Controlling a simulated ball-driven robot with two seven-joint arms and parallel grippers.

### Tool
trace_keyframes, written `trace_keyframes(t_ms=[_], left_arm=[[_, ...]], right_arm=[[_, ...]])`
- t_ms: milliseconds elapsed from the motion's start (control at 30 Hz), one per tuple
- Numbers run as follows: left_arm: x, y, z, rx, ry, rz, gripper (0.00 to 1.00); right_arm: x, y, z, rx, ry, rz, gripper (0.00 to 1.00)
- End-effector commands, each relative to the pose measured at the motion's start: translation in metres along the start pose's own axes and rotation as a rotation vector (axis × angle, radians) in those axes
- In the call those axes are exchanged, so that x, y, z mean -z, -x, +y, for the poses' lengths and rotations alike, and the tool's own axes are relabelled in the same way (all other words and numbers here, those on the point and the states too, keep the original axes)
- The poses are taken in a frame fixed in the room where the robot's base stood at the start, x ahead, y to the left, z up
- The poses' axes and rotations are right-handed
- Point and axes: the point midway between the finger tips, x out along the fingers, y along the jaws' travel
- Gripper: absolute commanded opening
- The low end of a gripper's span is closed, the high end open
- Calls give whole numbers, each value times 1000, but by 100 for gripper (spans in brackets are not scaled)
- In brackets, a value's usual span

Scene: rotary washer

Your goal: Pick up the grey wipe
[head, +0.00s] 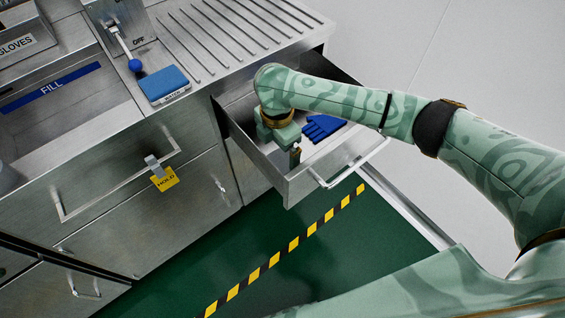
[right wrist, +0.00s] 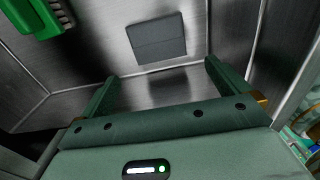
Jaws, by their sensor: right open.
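The grey wipe (right wrist: 157,38) is a flat, folded grey square lying on the metal floor of the open drawer in the right wrist view. In the head view I cannot make it out; my right arm covers that part of the drawer. My right gripper (head: 294,155) points down into the drawer (head: 305,187). In the right wrist view its two fingers (right wrist: 161,72) are wide apart with nothing between them, and the wipe shows just beyond the fingertips, apart from them. My left gripper is not in view.
A green item (right wrist: 38,17) shows in the right wrist view. Drawer walls stand close around the gripper. A blue pad (head: 164,83) and a blue-knobbed lever (head: 126,48) are on the counter.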

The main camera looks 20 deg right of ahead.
Motion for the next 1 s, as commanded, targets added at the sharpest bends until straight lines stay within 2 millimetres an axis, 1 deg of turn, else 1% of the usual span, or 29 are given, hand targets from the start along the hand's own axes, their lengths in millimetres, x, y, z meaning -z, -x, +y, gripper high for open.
trace_keyframes(t_ms=[33, 100, 267, 367, 500, 600, 833, 867, 900, 1000], left_arm=[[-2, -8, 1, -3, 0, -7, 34], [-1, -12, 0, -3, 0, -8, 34], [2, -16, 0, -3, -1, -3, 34], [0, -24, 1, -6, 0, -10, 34], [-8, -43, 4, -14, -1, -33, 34], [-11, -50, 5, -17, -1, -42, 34], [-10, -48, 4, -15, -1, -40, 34], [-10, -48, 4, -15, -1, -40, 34], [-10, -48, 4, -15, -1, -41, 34], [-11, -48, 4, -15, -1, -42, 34]], right_arm=[[0, -15, 0, 4, 0, 3, 100], [0, -20, 0, 2, 0, 3, 100], [-1, -27, 0, -1, 0, 1, 100], [-3, -39, 0, 1, 0, 2, 100], [-7, -66, -2, 5, 0, 4, 100], [-7, -77, -2, 2, 0, 2, 100], [-7, -73, -1, -4, 0, -1, 100], [-7, -73, -1, -4, 0, -1, 92], [-7, -73, -1, -4, 0, -1, 81], [-7, -73, -1, -3, 0, -1, 55]])
